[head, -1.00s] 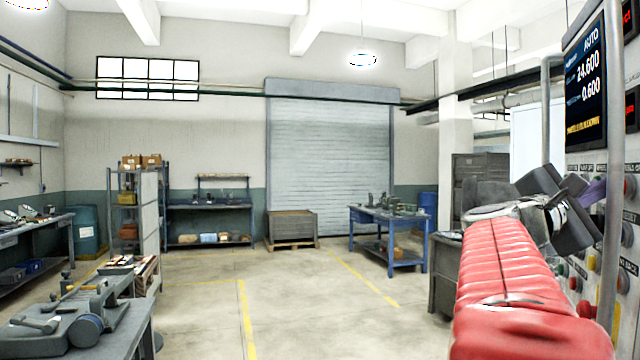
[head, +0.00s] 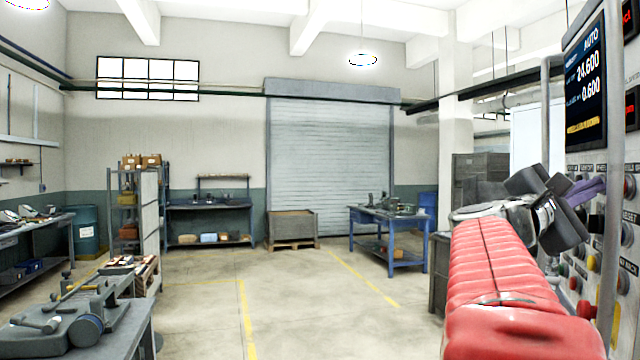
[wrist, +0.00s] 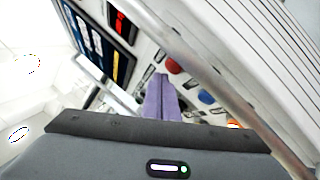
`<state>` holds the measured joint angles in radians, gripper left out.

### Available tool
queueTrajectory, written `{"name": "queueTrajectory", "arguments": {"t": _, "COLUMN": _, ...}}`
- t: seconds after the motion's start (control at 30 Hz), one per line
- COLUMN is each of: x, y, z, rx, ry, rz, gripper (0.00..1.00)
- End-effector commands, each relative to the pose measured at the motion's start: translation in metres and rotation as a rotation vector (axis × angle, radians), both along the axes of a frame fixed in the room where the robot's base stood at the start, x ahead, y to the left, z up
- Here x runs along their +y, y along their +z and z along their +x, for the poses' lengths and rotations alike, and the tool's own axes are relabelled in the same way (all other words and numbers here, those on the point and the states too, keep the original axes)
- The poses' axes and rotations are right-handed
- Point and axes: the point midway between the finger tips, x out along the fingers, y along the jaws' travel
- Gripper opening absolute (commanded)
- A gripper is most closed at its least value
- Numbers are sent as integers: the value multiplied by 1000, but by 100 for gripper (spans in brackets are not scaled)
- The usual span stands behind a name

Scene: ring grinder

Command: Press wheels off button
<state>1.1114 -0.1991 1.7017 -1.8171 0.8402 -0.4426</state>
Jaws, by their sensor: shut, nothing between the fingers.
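The control panel (head: 590,240) stands at the right edge of the head view, with rows of small labelled buttons and knobs. Most labels are too small to read, so I cannot tell which button is wheels off. My gripper (head: 592,184) is in front of the panel's upper button rows, its purple fingers closed together and empty. In the wrist view, my gripper (wrist: 160,78) points at the panel face, with a red button (wrist: 174,65) and a blue button (wrist: 206,97) to the right of the fingers. I cannot tell whether the fingertips touch the panel.
A dark display (head: 586,85) shows AUTO, 24.600, 0.600 and a yellow line. A grey vertical rail (head: 613,200) runs in front of the panel; it also crosses the wrist view (wrist: 215,75). A grey cabinet (head: 438,275) stands left of my arm. The middle floor is clear.

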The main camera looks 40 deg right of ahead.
Motion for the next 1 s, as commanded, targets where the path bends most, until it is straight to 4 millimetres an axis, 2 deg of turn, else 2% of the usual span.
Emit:
{"name": "queueTrajectory", "arguments": {"t": 0.37, "x": 1, "y": 0, "z": 2, "rx": 0, "ry": 0, "rz": 0, "gripper": 0}}
{"name": "queueTrajectory", "arguments": {"t": 1.0, "x": 18, "y": 0, "z": 42, "rx": 0, "ry": 2, "rz": 0, "gripper": 0}}
